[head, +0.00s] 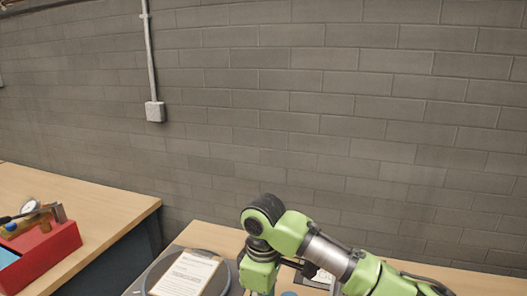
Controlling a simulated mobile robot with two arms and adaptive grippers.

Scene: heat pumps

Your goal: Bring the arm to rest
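My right arm, green with a grey metal section, comes in from the lower right of the head view. It bends at a dark-capped joint and runs down out of the bottom edge, over a wooden workbench (205,236). Its gripper is not in view, so I cannot see its fingers or whether it holds anything. My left arm and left gripper are not in view.
A second bench (108,210) at left holds a red toolbox (48,262) with tools. A grey block wall (330,110) stands behind, with a white socket box (155,111).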

